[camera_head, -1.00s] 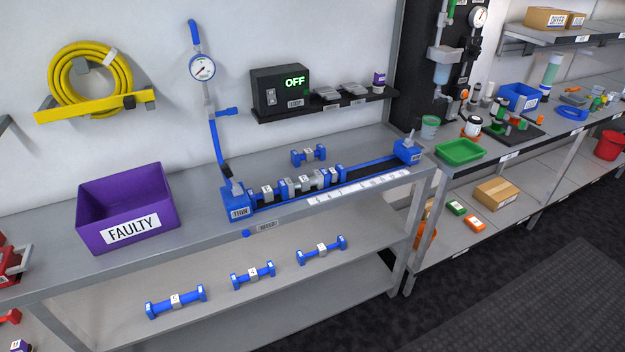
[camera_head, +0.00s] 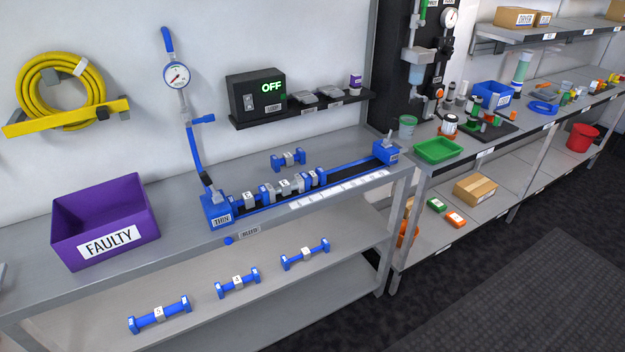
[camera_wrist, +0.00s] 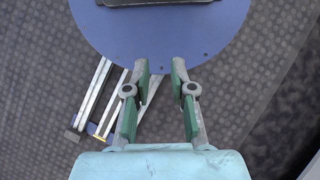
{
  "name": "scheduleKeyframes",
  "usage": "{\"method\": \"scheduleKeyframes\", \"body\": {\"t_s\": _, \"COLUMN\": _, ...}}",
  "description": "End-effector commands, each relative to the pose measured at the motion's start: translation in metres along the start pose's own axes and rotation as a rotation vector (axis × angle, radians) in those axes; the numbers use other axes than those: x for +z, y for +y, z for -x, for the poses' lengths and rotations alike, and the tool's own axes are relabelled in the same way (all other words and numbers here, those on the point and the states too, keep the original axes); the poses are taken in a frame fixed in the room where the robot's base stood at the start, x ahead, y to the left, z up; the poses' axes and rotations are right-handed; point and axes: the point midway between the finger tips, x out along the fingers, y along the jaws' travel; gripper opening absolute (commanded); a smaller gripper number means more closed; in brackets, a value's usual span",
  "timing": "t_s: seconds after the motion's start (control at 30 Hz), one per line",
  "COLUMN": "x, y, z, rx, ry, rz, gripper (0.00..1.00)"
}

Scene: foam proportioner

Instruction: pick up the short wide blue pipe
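Several blue pipes with flanged ends and white labels are in the head view. A short one (camera_head: 288,160) lies on the bench top behind the test rig (camera_head: 216,210) and looks like the short wide pipe, though its label is too small to read. Three others lie on the shelf below: a left one (camera_head: 160,314), a middle one (camera_head: 237,283) and a right one (camera_head: 305,255). Short blue and grey pieces (camera_head: 285,186) sit in the rig. My gripper (camera_wrist: 161,66) shows only in the wrist view, open and empty above the dark floor, away from any pipe.
A purple FAULTY bin (camera_head: 106,222) stands on the bench left of the rig. A gauge (camera_head: 177,75) rises behind the rig, and a wall shelf (camera_head: 300,108) carries a black OFF box (camera_head: 256,92). A green tray (camera_head: 438,150) is on the right-hand bench. The floor in front is clear.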

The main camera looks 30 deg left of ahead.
Motion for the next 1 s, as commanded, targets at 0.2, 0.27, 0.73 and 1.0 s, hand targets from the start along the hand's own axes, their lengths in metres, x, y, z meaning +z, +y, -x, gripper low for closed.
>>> {"method": "scheduleKeyframes", "body": {"t_s": 0.2, "x": 0.000, "y": 0.000, "z": 0.000, "rx": 0.000, "ry": 0.000, "rz": 0.000, "gripper": 0.24}}
{"method": "scheduleKeyframes", "body": {"t_s": 0.27, "x": 0.000, "y": 0.000, "z": 0.000, "rx": 0.000, "ry": 0.000, "rz": 0.000, "gripper": 0.38}}
{"method": "scheduleKeyframes", "body": {"t_s": 0.73, "x": -0.008, "y": -0.001, "z": 0.004, "rx": 0.004, "ry": 0.006, "rz": -0.005, "gripper": 0.67}}
{"method": "scheduleKeyframes", "body": {"t_s": 1.0, "x": -0.088, "y": -0.022, "z": 0.061, "rx": 0.045, "ry": 0.082, "rz": -0.071, "gripper": 0.67}}
